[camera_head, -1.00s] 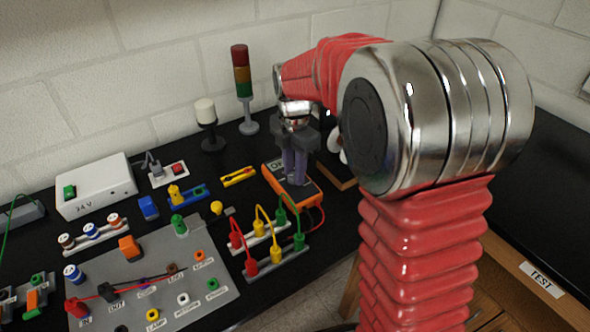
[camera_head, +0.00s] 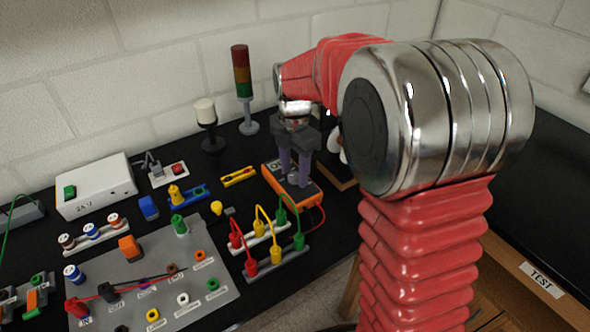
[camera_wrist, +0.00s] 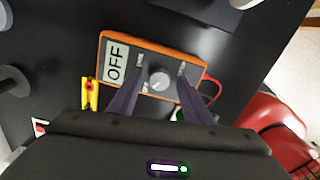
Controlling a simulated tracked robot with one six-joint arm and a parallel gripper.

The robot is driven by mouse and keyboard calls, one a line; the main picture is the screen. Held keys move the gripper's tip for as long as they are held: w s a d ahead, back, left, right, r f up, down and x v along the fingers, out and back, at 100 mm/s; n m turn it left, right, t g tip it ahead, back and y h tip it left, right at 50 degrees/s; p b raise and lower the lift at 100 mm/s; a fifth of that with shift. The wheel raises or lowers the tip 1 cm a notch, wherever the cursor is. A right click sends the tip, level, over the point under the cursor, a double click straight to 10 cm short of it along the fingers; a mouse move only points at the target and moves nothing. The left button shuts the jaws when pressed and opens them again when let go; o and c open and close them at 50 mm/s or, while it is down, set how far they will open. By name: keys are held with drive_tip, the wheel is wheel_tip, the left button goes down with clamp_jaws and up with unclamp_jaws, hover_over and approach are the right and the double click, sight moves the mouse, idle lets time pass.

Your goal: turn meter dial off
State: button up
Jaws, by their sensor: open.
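The orange and grey meter (camera_head: 309,195) lies flat on the black bench, under my gripper. In the wrist view its display reads OFF, and the meter (camera_wrist: 112,37) shows a round grey dial (camera_wrist: 159,81) near its middle. My gripper (camera_head: 293,178) points down over the meter. In the wrist view the two purple fingers of my gripper (camera_wrist: 160,98) are apart, one on each side of the dial, with nothing held between them. I cannot tell how high the tips are above the meter face. In the head view the fingers hide the dial.
Red, yellow and green plugs with cables (camera_head: 267,240) stand just in front of the meter. A yellow tool (camera_head: 239,176) lies to its left. A signal tower (camera_head: 244,90) and a white-topped lamp (camera_head: 207,120) stand behind. A grey panel (camera_head: 215,275) with sockets is at front left.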

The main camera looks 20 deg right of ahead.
sight(295, 177)
wheel_tip(295, 177, up, 14)
drive_tip(key=shift+f, duration=0.2)
idle(0.4)
drive_tip(key=s+f+m+t, duration=0.2)
drive_tip(key=s+m, duration=0.9)
drive_tip(key=s, duration=0.1)
drive_tip(key=s+f+m+t, duration=0.1)
drive_tip(key=s+m+t, duration=0.2)
drive_tip(key=s+m, duration=0.9)
drive_tip(key=shift+f+t, duration=0.3)
drive_tip(key=shift+f, duration=0.05)
idle(3.1)
